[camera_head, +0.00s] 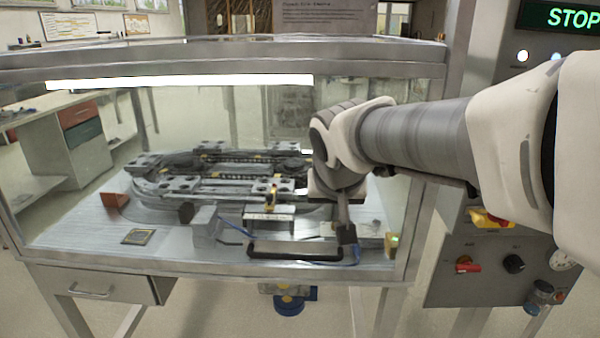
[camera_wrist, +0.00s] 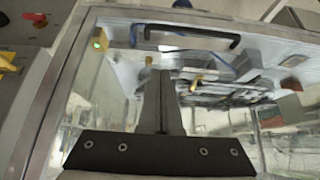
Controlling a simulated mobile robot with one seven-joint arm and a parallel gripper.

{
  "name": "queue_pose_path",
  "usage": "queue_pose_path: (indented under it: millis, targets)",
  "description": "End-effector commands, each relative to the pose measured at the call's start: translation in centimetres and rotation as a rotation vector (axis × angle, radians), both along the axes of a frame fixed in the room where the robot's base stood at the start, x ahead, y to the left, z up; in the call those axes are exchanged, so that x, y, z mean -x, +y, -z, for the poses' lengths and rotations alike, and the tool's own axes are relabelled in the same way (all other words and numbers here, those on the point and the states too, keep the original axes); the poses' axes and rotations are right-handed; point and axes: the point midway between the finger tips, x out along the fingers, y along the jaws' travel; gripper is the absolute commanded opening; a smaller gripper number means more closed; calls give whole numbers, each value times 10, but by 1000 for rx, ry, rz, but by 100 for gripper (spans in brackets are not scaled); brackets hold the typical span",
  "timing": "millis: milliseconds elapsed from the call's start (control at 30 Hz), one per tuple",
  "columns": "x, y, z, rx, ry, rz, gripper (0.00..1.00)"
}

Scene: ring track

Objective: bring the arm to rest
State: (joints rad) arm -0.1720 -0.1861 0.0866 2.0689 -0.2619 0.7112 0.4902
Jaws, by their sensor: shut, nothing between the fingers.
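My arm reaches in from the right in the head view, in front of the glass-walled case. My gripper (camera_head: 346,232) points down near the case's front right, and its two fingers look closed together. In the wrist view my gripper (camera_wrist: 160,76) shows its fingers side by side with nothing held between them. The black bar handle (camera_head: 295,254) lies to the left of and below the fingertips in the head view. It also shows beyond the fingertips in the wrist view (camera_wrist: 188,28). I cannot tell how far the fingertips are from the glass or handle.
The ring track (camera_head: 220,172) stands inside the metal-framed case (camera_head: 220,270). A control panel (camera_head: 440,285) with a red switch and black knob is at the right. A drawer (camera_head: 95,284) hangs under the case at left. A sign reads STOP (camera_head: 572,16).

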Motion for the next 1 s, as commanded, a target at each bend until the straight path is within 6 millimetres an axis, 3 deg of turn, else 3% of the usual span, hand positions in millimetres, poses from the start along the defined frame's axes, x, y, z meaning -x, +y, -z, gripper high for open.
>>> queue_pose_path:
  millis: [167,433,733,1000]
  targets:
    - [20,-12,-5,6,8,2,0]
    - [108,-55,7,18,57,-17,0]
    - [189,-72,38,-3,95,-72,0]
    - [189,-72,-28,-3,101,-79,0]
